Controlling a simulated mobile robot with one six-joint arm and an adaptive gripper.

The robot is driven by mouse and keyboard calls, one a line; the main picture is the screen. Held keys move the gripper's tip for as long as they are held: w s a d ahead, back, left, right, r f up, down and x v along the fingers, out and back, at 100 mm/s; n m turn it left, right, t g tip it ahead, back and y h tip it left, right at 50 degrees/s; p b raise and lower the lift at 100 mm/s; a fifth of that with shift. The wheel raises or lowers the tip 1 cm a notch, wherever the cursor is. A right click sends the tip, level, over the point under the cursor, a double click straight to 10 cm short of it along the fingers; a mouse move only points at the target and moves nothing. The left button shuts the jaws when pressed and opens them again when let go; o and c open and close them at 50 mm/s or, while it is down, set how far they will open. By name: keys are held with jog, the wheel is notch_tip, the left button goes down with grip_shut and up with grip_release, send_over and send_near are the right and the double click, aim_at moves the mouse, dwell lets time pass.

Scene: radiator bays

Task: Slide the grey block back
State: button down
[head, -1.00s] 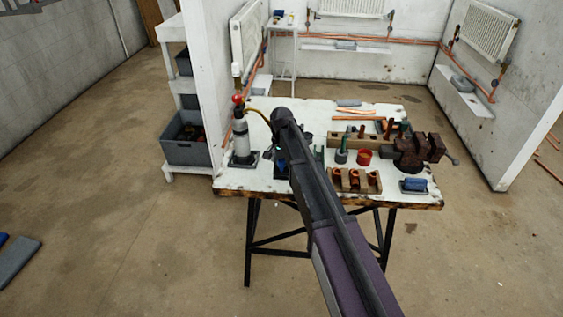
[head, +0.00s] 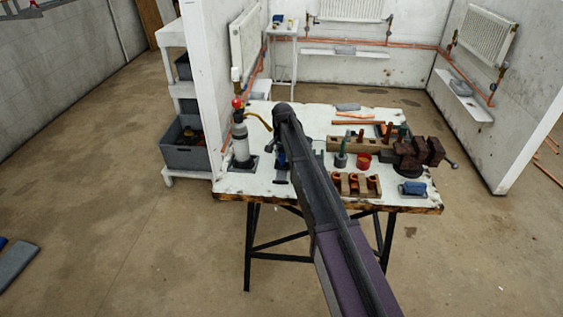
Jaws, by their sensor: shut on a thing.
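A flat grey block (head: 347,107) lies at the back edge of the workbench (head: 228,187), apart from my gripper. My arm crosses the middle of the head view, with its wrist over the left-middle of the bench. My gripper (head: 282,163) is low beside the wrist, close to the bench top, and mostly hidden by the arm. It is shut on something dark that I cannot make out. A grey piece also shows just right of the arm, partly hidden.
A torch (head: 240,140) with a red knob stands left of my gripper. Right of the arm are a green-topped bottle (head: 341,155), a red cup (head: 363,161), a wooden holder (head: 355,185), a rusty vise (head: 418,153) and a blue-topped block (head: 412,188). The front left of the bench is clear.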

jog(key=w, duration=0.4)
jog(key=shift+c, duration=1.6)
grip_release()
jog(key=shift+s, duration=0.1)
